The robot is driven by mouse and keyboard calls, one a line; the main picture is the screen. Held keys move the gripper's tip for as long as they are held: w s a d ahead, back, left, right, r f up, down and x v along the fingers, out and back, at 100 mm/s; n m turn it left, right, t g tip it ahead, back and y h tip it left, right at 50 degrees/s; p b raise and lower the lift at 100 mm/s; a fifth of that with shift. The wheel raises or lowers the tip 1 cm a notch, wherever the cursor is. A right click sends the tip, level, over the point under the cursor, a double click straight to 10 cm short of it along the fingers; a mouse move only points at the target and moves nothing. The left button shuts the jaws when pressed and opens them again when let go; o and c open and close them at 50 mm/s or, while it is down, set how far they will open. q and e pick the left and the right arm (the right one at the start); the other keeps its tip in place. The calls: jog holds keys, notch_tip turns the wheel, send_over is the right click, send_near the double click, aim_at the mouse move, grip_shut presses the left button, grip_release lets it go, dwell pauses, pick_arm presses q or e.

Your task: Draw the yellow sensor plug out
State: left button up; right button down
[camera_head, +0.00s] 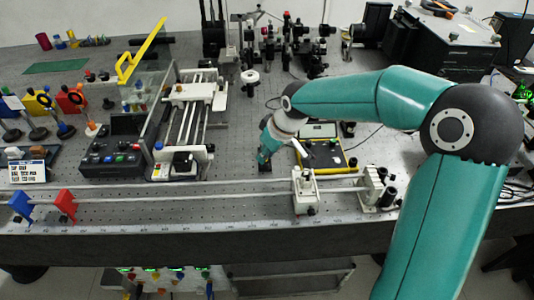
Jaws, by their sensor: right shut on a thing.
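My right arm reaches in from the right, and its teal right gripper (264,158) points down at the bench, left of a yellow-edged meter. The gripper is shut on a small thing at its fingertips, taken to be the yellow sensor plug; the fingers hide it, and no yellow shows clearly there. A small dark block is just below the fingertips. I cannot tell whether the plug is seated in it or apart from it. The yellow-edged meter (325,157) with a pale display lies just right of the gripper, partly behind my wrist. My left gripper is not in view.
A rail with a white carriage (305,190) runs along the bench front, with red (65,205) and blue (21,206) holders at left. A twin-rod slide stage (190,120) and a dark button box (113,155) stand left of the gripper. Optics fill the back.

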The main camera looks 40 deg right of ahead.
jog(key=shift+r+p, duration=0.8)
jog(key=shift+r, duration=0.55)
dwell(0.4)
